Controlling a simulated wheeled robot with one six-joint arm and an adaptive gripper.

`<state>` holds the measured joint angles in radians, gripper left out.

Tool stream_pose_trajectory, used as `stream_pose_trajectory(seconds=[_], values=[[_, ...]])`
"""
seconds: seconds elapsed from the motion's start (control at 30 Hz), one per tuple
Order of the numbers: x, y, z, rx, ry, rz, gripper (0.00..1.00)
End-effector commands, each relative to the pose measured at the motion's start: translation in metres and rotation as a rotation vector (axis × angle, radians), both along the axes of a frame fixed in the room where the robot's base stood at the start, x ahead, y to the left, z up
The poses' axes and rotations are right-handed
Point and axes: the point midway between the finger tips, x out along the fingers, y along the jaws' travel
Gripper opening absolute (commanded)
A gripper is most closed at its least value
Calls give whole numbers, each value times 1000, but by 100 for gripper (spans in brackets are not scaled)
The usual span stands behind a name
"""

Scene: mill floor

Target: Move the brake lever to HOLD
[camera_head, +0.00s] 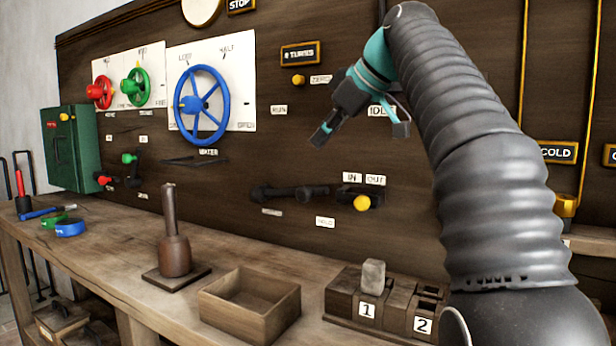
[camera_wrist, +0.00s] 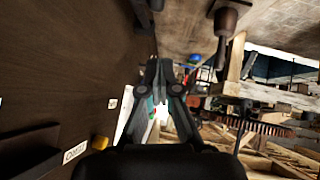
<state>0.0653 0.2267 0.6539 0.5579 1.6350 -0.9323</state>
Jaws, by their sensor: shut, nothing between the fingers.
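A dark lever (camera_head: 292,193) is mounted on the brown wall panel, lying sideways with its handle toward the right. Two small white labels sit below it: one under its left end (camera_head: 272,212) and one under its right end (camera_head: 325,222). Their lettering is too blurred to read surely. My gripper (camera_head: 322,134) is above and in front of the lever in the head view, apart from it, pointing down and left. Its fingers (camera_wrist: 160,72) are together and empty in the wrist view. The lever is not clearly made out in the wrist view.
A yellow knob (camera_head: 362,202) under IN and OUT labels is right of the lever. A blue wheel (camera_head: 202,104) is to the left. On the bench (camera_head: 120,235) stand a wooden mallet-like tool (camera_head: 175,250), an open box (camera_head: 232,313) and a numbered block holder (camera_head: 340,304).

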Motion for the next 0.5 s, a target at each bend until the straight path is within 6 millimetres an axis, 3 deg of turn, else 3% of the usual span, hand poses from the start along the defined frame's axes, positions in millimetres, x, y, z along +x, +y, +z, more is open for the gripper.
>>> stream_pose_trajectory(seconds=[0.33, 0.5], values=[[33, 31, -47, -1, 3, 0, 0], [37, 25, -70, 0, 2, -5, 0]])
